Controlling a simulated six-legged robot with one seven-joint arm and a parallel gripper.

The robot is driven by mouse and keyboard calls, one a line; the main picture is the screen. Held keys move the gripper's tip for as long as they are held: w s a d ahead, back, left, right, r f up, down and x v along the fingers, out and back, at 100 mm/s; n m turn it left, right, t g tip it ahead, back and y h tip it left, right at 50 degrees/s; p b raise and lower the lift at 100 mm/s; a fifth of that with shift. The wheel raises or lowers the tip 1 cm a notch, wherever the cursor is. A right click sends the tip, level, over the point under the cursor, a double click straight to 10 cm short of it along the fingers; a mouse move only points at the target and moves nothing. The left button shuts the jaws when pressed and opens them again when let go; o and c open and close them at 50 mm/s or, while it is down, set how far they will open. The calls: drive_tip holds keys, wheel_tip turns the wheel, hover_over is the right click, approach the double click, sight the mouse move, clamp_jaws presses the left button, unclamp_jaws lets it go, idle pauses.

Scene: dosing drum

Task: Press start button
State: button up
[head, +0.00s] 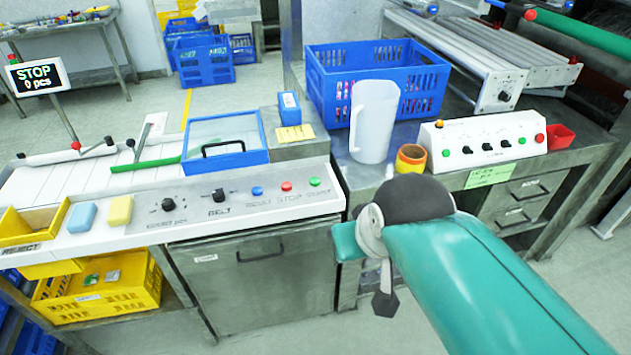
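The start button is a small green button (315,182) at the right end of the white sloped control panel (135,229). The label below it appears to read START. A red stop button (286,186) and a blue button (257,191) sit to its left. My teal arm comes in from the lower right. What seems to be my gripper (385,302) is a small dark grey end pointing down, in front of the cabinets, right of and below the start button and apart from it. Its fingers cannot be made out. The display (38,77) reads STOP, 0 pcs.
Two black knobs (218,195) sit left of the buttons. A second white control box (480,140) with several knobs and buttons stands on the right bench, near a white jug (374,122) and a blue crate (378,75). Yellow and blue sponges (120,210) lie on the panel's left.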

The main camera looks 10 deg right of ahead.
drive_tip(key=shift+a, duration=0.2)
drive_tip(key=shift+c, duration=1)
drive_tip(key=shift+d, duration=0.15)
drive_tip(key=c, duration=0.7)
clamp_jaws()
drive_tip(key=shift+w, duration=0.15)
drive_tip(key=shift+a, duration=0.2)
